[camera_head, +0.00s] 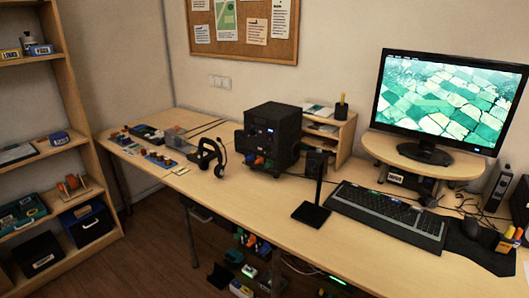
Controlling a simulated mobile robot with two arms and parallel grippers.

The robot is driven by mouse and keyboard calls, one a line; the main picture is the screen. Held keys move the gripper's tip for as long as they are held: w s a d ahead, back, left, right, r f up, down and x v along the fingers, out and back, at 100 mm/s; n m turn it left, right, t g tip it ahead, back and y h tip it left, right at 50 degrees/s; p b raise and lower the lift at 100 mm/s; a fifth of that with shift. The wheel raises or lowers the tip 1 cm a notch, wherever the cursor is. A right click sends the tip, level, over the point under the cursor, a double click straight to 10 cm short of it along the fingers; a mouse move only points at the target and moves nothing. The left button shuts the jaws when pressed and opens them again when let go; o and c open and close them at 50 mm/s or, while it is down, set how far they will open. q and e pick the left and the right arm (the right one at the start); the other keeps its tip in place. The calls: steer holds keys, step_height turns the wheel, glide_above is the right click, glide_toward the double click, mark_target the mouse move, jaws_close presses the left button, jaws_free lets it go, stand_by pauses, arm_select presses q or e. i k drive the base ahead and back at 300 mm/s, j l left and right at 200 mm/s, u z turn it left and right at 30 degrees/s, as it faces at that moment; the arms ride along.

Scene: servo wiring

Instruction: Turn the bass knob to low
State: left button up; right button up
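No part of my left or right gripper shows in the head view. I cannot pick out a bass knob; no dial with a readable label shows at this size. A black box-shaped unit (272,137) stands upright on the desk, with a small light patch and faint details on its front. A smaller black box (316,163), possibly a speaker, stands to its right. Small boards and parts (160,158) with red and blue pieces lie at the desk's far left end, too small to tell apart.
The long wooden desk (240,202) has bare room along its front edge. A black upright stand (314,205), a keyboard (388,210) and a monitor (450,97) take up the right side. Black headphones (208,155) stand left of the black unit. A wooden shelf (75,105) is at left.

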mark_target(267, 149)
steer(key=i+j, duration=1.1)
steer(key=j, duration=0.25)
